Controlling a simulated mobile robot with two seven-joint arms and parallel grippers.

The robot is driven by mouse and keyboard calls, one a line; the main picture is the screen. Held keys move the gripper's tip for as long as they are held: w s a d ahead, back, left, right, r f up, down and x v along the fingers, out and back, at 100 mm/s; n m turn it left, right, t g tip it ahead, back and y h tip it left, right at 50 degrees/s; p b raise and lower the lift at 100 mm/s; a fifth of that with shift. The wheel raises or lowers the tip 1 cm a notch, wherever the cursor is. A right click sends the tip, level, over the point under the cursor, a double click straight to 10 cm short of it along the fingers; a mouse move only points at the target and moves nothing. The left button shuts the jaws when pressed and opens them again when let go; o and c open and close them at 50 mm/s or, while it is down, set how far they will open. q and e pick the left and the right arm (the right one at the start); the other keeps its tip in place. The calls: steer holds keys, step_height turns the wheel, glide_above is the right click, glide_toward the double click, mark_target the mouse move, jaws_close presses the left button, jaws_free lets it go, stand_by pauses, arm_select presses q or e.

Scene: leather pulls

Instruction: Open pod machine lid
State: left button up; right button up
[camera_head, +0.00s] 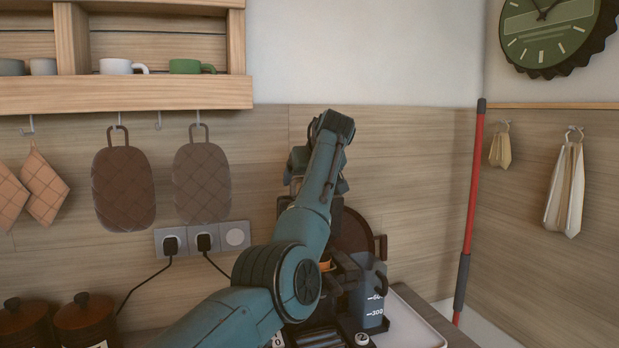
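The pod machine is mostly hidden behind my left arm (322,185), which comes in from the lower left and reaches up in front of it. A grey, see-through water tank (370,297) with white level marks shows to the right of the arm. Dark machine parts (345,268) and a small orange piece show between arm and tank. The lid is not clearly visible, so I cannot tell whether it is raised. My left gripper is mostly hidden by the arm links; its fingers cannot be made out. My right gripper is not in view.
A white tray (416,328) lies at the right of the counter. Brown lidded jars (84,318) stand at the lower left. Plugs with black cords sit in the wall socket strip (236,237). A red pole (472,190) leans in the corner. A wooden shelf (130,94) hangs upper left.

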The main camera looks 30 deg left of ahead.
arm_select(q)
steer(key=o, duration=1)
steer(key=shift+f, duration=0.4)
steer(key=o, duration=0.3)
steer(key=shift+r, duration=0.15)
steer(key=shift+r, duration=0.1)
steer(key=b+v, duration=0.3)
steer(key=v, duration=1)
steer(key=shift+d, duration=0.1)
